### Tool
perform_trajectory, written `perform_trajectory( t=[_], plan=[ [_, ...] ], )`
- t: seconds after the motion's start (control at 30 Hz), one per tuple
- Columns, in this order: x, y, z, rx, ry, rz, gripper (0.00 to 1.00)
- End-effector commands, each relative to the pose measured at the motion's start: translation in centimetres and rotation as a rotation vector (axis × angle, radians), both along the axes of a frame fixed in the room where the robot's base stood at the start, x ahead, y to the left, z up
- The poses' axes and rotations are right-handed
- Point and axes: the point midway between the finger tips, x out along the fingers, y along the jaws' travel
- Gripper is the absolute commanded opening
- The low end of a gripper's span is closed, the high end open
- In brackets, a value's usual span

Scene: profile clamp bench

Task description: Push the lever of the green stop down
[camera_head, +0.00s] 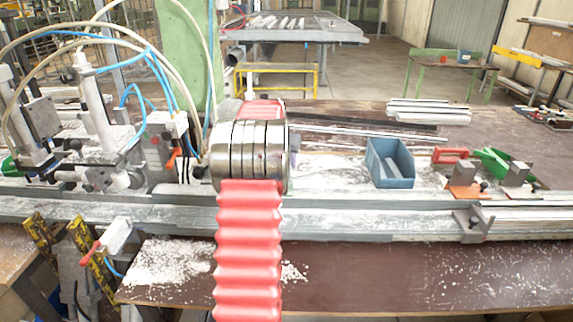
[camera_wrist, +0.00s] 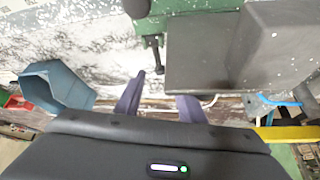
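In the wrist view a green part (camera_wrist: 190,20) with a black bolt-like piece (camera_wrist: 154,55) lies at the top, beside a grey block (camera_wrist: 203,55). It looks like the green stop; I cannot tell which piece is its lever. My gripper (camera_wrist: 160,87) points toward it with its two purplish fingers apart and nothing between them. The fingertips appear just below the black piece in the picture; I cannot tell whether they touch anything. In the head view my red and steel arm hides the gripper and this part.
A blue bin (camera_head: 390,166) stands right of my arm and also shows in the wrist view (camera_wrist: 55,88). Farther right are an orange-based stop (camera_head: 465,191), a red block (camera_head: 450,155) and a green object (camera_head: 494,160). Machinery with hoses (camera_head: 95,120) stands left.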

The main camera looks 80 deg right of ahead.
Motion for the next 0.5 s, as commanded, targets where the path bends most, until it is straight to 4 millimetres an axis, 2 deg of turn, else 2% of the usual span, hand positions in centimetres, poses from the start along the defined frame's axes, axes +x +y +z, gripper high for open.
perform_trajectory(
  t=[0.5],
  plan=[
    [0.4, 4.2, 7.6, -0.003, 0.0, -0.001, 0.36]
  ],
)
